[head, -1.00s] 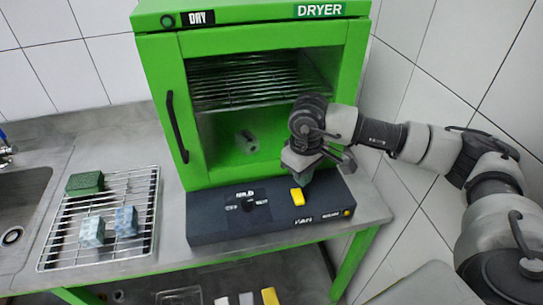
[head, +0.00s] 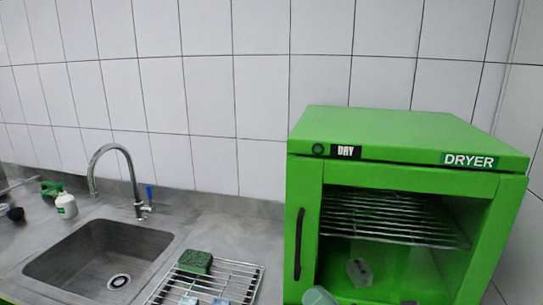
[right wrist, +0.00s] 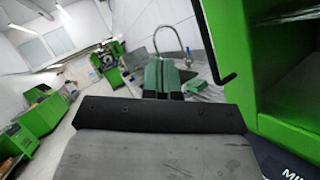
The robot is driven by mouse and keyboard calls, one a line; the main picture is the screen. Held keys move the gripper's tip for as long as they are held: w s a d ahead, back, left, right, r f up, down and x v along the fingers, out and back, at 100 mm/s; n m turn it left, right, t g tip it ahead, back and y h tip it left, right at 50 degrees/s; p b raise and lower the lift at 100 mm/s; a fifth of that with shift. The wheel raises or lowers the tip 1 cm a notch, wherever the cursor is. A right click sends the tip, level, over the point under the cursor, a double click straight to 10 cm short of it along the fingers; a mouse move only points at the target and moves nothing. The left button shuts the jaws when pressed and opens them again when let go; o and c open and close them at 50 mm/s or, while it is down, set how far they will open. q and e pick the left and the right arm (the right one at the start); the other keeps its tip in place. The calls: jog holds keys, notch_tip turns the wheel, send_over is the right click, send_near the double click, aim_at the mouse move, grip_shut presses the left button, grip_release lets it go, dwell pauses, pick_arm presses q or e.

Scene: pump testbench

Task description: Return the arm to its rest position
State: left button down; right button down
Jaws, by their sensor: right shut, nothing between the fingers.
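My right gripper (right wrist: 168,76) shows in the right wrist view as two green-grey fingers close together, shut and empty. In the head view only a small grey-green tip, which looks like part of it (head: 318,296), shows at the bottom edge in front of the dryer. The rest of the right arm is almost wholly out of the head view. The green dryer (head: 405,130) stands at the right with its front opening showing, and its side also shows close at the right of the wrist view (right wrist: 232,40). My left gripper is not in view.
A sink (head: 45,272) with a tap (head: 128,165) is at the left. A wire rack (head: 245,272) holds a green sponge (head: 196,261) and bluish blocks. A grey block (head: 359,272) sits inside the dryer.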

jog(key=s+d+f+m+g+h, duration=0.2)
jog(key=d+f+m+h, duration=0.5)
jog(key=m, duration=0.6)
jog(key=s+d+f+m+g+h, duration=0.15)
jog(key=d+f+m+h, duration=0.35)
jog(key=f+m+h, duration=0.65)
jog(key=s+d+f+m+g+y, duration=0.1)
jog(key=s+f+m+g+y, duration=0.15)
jog(key=s+m+g, duration=0.45)
jog(key=s+f+m+g+y, duration=0.1)
jog(key=s+f+m+g, duration=0.3)
jog(key=s, duration=0.5)
notch_tip(320, 180, down, 27)
jog(key=s+d+f+g, duration=0.1)
jog(key=s+d+f, duration=0.2)
jog(key=s+f, duration=1.2)
jog(key=shift+s+f, duration=0.15)
jog(key=shift+s, duration=0.7)
jog(key=shift+m, duration=0.25)
